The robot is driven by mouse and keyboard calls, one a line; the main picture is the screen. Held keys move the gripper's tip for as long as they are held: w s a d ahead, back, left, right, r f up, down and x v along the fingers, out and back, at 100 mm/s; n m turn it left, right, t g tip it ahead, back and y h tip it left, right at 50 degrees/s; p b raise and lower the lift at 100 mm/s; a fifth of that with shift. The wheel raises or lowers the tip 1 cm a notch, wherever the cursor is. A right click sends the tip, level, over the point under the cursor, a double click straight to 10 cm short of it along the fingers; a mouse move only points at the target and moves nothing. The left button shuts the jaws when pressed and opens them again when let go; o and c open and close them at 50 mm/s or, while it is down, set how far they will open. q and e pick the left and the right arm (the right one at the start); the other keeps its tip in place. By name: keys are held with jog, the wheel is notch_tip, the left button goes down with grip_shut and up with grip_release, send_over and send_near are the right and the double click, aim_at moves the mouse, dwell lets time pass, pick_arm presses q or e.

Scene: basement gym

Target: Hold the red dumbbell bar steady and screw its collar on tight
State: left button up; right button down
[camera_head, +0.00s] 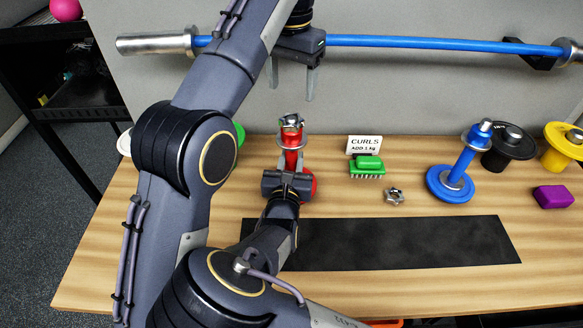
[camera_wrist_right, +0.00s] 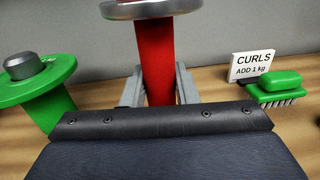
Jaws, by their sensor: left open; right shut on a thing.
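The red dumbbell bar (camera_head: 292,150) stands upright on the wooden table, with a red base partly hidden behind my right gripper. A silver star-shaped collar (camera_head: 291,121) sits at its top end; how far down it is threaded I cannot tell. My right gripper (camera_head: 290,178) is shut on the red bar. In the right wrist view the red bar (camera_wrist_right: 155,62) rises between the two fingers, with a silver disc (camera_wrist_right: 150,9) above, cut by the frame's top edge. My left gripper (camera_head: 292,92) is open and empty, pointing down above the collar, apart from it.
A blue dumbbell (camera_head: 451,185), black and yellow weights and a purple block (camera_head: 553,196) stand right. A black mat (camera_head: 400,242) lies in front. A blue barbell (camera_head: 430,43) spans behind.

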aim_at(292, 118)
pick_arm(q)
jog(key=n, duration=0.7)
jog(key=shift+n, duration=0.3)
jog(key=n, duration=0.4)
jog(key=shift+n, duration=0.3)
jog(key=n, duration=1.2)
jog(key=shift+f, duration=4)
